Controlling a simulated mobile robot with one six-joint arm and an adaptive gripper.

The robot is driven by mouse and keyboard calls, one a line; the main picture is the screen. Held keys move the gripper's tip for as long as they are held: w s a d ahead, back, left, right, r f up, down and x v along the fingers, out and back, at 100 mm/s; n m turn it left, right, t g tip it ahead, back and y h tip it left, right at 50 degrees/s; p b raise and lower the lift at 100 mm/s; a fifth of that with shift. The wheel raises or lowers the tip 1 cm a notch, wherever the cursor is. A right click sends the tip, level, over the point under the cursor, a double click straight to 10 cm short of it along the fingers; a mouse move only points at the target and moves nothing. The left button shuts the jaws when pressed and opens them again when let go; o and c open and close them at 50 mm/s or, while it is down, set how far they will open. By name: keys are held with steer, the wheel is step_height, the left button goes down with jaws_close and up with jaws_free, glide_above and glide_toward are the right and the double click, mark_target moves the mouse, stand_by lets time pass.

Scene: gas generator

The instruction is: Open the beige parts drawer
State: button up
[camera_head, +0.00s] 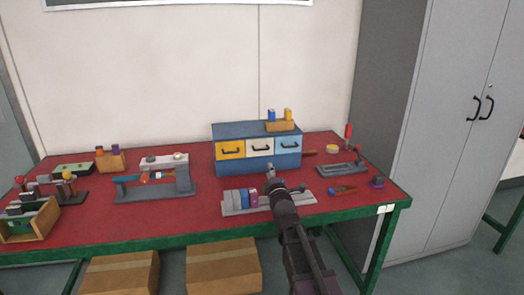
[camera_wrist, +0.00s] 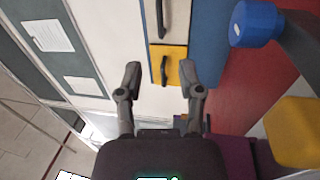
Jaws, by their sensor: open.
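A blue drawer cabinet (camera_head: 227,168) stands at the back of the red table. It has a yellow drawer (camera_head: 230,153) at left, the beige drawer (camera_head: 260,151) in the middle and a pale blue drawer (camera_head: 288,149) at right. All look shut, with dark handles. My gripper (camera_head: 271,174) is in front of the cabinet, near its lower middle. In the wrist view my gripper (camera_wrist: 159,76) is open and empty. The yellow drawer (camera_wrist: 176,66) shows between and beyond its fingers. The beige drawer (camera_wrist: 180,18) and its handle (camera_wrist: 161,18) are at the top edge, partly cut off.
A wooden block (camera_head: 280,126) with blue and yellow pieces sits on the cabinet. A grey rack (camera_head: 298,198) with coloured parts lies in front, close to my arm. A grey tool stand (camera_head: 155,191) is at left, and a grey fixture (camera_head: 342,170) at right.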

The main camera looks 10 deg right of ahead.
mark_target(257, 141)
steer(key=w, duration=0.4)
steer(key=w+a+r+p, duration=0.1)
steer(key=w, duration=0.4)
steer(key=w+r+p, duration=0.1)
steer(key=w, duration=0.3)
steer(key=shift+w+a+r, duration=0.15)
steer(key=shift+a+r, duration=0.05)
jaws_close()
